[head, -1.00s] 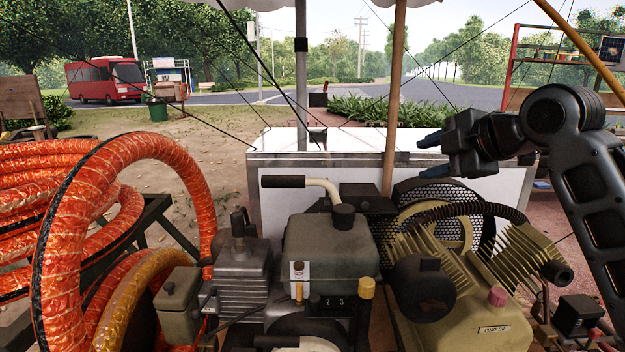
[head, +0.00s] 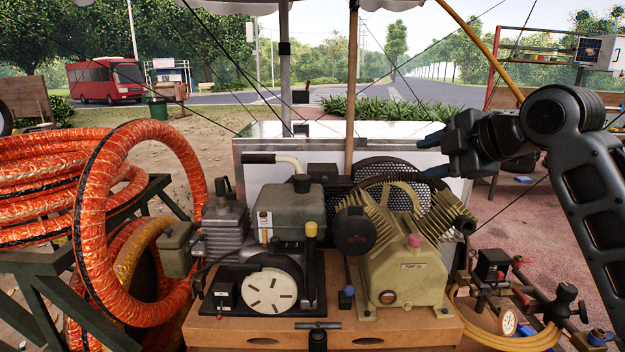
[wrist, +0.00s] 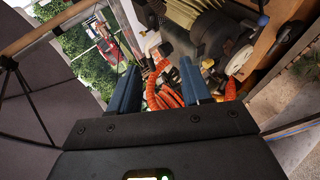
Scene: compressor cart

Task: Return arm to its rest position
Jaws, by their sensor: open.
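My gripper (head: 432,157) is at the right of the head view, held in the air above and behind the pump. My black arm comes up from the lower right and bends over to it. The two blue fingers are apart with nothing between them. In the wrist view my gripper (wrist: 155,90) also shows open and empty, its blue fingers pointing toward the orange hose and the machinery beyond. The compressor's olive pump (head: 405,255) and the grey engine (head: 300,212) stand on the wooden cart (head: 330,337), below and left of my gripper, apart from it.
Coiled orange hose (head: 140,285) on a dark green stand fills the left. A white counter (head: 215,158) with poles stands behind the cart. Valves and a gauge (head: 508,322) lie at the lower right. Open paving (head: 505,215) shows right of the cart.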

